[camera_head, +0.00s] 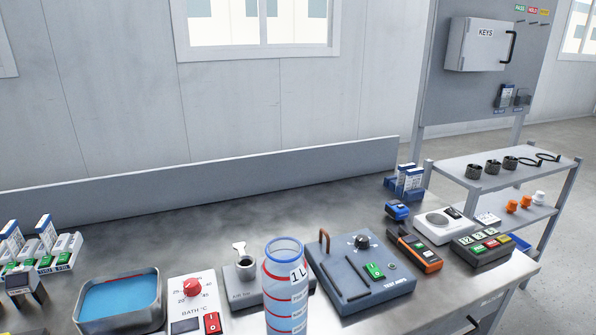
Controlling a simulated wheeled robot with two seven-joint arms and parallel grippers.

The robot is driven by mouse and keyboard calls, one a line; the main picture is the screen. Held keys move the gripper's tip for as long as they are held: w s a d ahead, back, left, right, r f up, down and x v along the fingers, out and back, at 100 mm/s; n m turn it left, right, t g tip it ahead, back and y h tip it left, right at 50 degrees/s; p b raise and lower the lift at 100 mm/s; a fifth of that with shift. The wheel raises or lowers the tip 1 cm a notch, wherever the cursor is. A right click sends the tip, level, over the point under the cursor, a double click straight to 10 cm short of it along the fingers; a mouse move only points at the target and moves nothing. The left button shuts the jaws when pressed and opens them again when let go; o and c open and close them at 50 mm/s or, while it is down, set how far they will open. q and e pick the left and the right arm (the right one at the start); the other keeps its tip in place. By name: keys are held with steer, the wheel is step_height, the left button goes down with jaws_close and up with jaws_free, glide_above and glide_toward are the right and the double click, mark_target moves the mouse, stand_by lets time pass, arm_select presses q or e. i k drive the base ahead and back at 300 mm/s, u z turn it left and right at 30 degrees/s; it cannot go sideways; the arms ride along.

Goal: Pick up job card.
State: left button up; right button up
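I cannot tell for sure which item is the job card. A small white card-like piece with dark marks (487,218) lies at the right, near the bench's right end and the shelf cart. White and blue card-like packs (410,180) stand upright in a blue holder at the back right of the bench. Similar white and blue pieces (45,232) stand tilted in a rack at the far left. Neither of my grippers shows in the head view.
The grey bench (230,220) holds a blue water bath (120,300), a bath controller (197,305), a clear 1 L cylinder (285,300), a test box (360,275), an orange meter (413,248), a scale (440,225) and a button box (482,245). The bench's back middle is clear.

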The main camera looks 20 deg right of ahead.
mark_target(413, 177)
steer(key=z, duration=2.75)
steer(key=i, duration=3.65)
steer(key=u, duration=1.95)
